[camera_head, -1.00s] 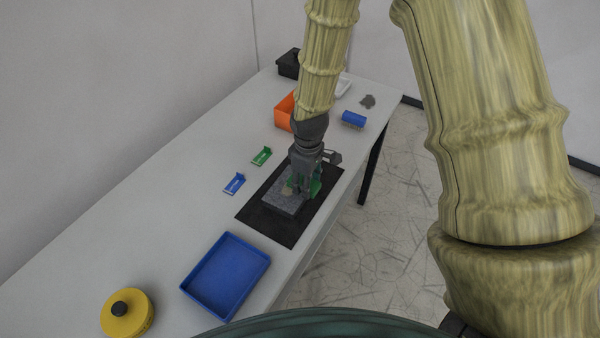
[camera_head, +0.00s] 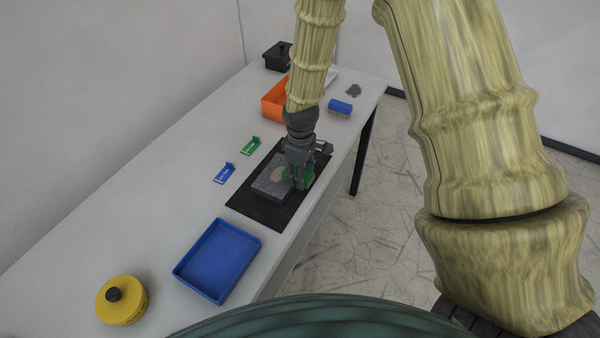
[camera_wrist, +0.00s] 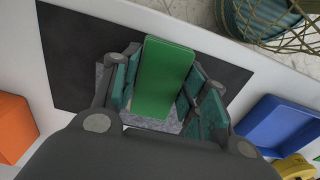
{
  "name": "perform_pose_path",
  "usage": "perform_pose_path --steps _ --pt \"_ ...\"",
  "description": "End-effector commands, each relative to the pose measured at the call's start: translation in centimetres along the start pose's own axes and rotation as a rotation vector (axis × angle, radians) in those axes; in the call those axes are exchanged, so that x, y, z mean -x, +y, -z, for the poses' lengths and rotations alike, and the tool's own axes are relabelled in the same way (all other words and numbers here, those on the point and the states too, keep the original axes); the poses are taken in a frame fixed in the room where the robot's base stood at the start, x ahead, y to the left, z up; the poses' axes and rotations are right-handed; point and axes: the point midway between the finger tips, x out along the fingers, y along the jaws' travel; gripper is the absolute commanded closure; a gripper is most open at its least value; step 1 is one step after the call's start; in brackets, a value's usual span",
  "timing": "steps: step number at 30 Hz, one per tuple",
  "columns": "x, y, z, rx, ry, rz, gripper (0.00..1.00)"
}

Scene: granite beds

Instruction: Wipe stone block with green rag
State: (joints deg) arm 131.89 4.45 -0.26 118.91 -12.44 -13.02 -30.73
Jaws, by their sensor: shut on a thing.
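The grey stone block (camera_head: 268,188) lies on a black mat (camera_head: 256,212) on the table. It has a pale tan patch on its top. My gripper (camera_head: 298,183) points down over the block's right part. In the wrist view my gripper (camera_wrist: 165,95) is shut on the green rag (camera_wrist: 166,78), a flat green piece between its fingers. The block (camera_wrist: 150,122) shows partly beneath the rag and fingers. A bit of the rag also shows in the head view (camera_head: 309,176). I cannot tell whether the rag touches the block.
A green holder (camera_head: 250,146) and a blue holder (camera_head: 224,173) stand left of the mat. A blue tray (camera_head: 258,238) and a yellow round tin (camera_head: 128,310) are nearer. An orange bin (camera_head: 270,105), a blue roll (camera_head: 340,107), a grey scrap (camera_head: 353,91) and a black box (camera_head: 277,58) are farther.

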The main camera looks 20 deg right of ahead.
Motion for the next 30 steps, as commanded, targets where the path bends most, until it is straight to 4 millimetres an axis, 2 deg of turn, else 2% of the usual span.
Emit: perform_pose_path --steps 23,30 --pt "-1.4 0.2 0.2 0.0 -0.003 0.003 0.79" --pt "-1.3 0.2 1.2 0.0 -0.002 0.001 0.79"
